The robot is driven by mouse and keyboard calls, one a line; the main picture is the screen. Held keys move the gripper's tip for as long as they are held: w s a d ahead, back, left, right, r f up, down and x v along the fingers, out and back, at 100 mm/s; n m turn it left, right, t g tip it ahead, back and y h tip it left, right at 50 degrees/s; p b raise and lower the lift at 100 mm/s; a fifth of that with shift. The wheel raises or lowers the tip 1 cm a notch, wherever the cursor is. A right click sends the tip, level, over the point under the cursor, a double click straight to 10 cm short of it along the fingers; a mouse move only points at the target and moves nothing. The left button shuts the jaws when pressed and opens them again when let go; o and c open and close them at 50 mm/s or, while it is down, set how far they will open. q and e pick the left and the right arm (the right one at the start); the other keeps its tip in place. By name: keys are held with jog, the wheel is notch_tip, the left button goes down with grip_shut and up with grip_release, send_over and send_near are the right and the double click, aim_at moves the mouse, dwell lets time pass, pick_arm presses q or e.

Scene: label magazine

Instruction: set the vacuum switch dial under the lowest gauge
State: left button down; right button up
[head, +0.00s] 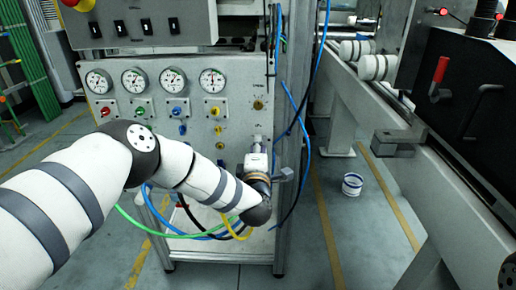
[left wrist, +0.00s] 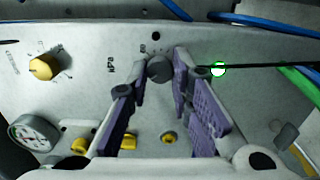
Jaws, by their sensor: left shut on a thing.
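The vacuum switch dial seems to be the small grey knob (left wrist: 159,68) beside the "kPa" lettering in the left wrist view. My left gripper (left wrist: 158,74) has its purple-padded fingers closed around this knob; its pointer is too small to read. In the head view my left gripper (head: 257,147) is against the lower right of the grey panel (head: 236,125) and hides the dial. Several round gauges sit in a row above, the rightmost one (head: 212,81) nearest the dial's column. The gauge readings are too small to compare. My right gripper is not in view.
A yellow knob (head: 258,104) sits on the panel above the dial. Coloured knobs lie under the gauges. Blue, green, yellow and black hoses hang near my forearm. A conveyor frame (head: 370,110) stands to the right, with a white bucket (head: 352,184) on the floor.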

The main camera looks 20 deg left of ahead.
pick_arm(q)
jog(key=shift+f+n, duration=0.1)
jog(key=shift+n, duration=0.5)
jog(key=c, duration=1.4)
grip_release()
jog(key=v, duration=1.2)
jog(key=shift+d, duration=0.1)
